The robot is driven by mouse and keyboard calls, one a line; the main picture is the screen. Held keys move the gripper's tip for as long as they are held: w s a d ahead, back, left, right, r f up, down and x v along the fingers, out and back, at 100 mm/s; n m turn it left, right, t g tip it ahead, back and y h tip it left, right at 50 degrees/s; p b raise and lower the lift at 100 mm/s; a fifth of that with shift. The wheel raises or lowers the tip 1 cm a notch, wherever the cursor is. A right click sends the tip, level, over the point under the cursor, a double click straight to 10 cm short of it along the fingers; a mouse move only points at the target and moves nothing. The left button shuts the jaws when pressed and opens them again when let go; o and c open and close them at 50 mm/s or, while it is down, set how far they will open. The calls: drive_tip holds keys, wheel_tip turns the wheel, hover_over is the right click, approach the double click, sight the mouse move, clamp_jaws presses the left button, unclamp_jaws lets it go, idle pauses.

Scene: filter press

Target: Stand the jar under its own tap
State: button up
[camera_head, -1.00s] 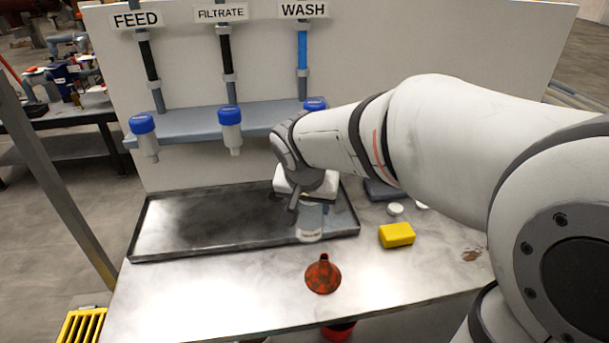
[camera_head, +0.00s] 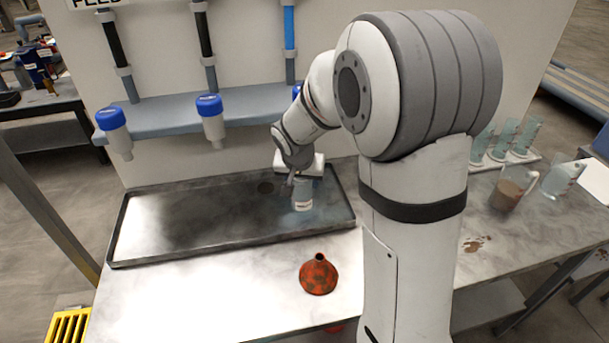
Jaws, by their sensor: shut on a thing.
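The jar (camera_head: 303,196) is clear with a pale label low on its side. My gripper (camera_head: 301,181) is shut on its upper part and holds it upright over the right end of the dark tray (camera_head: 115,236). I cannot tell whether its base touches the tray. Three taps with blue tops hang on the shelf: the left tap (camera_head: 115,135), the middle tap (camera_head: 211,121) and the right tap (camera_head: 296,91), mostly hidden by my arm. The left tap's sign, FEED (camera_head: 92,3), is cut off by the top edge. The jar's label is too small to read.
A rusty orange funnel (camera_head: 319,275) stands on the bench in front of the tray. The left and middle of the tray are clear. My arm hides part of the bench.

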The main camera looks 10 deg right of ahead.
drive_tip(key=w+f, duration=0.1)
drive_tip(key=w+d, duration=0.1)
drive_tip(key=w+f, duration=0.1)
drive_tip(key=shift+w+d+f+p, duration=0.15)
drive_tip(key=shift+d+f+p, duration=0.1)
drive_tip(key=shift+f+p, duration=0.1)
drive_tip(key=shift+r, duration=0.1)
drive_tip(key=shift+f+b, duration=0.25)
drive_tip(key=shift+b, duration=0.05)
drive_tip(key=o, duration=1)
drive_tip(key=shift+r, duration=0.1)
drive_tip(key=shift+c, duration=0.2)
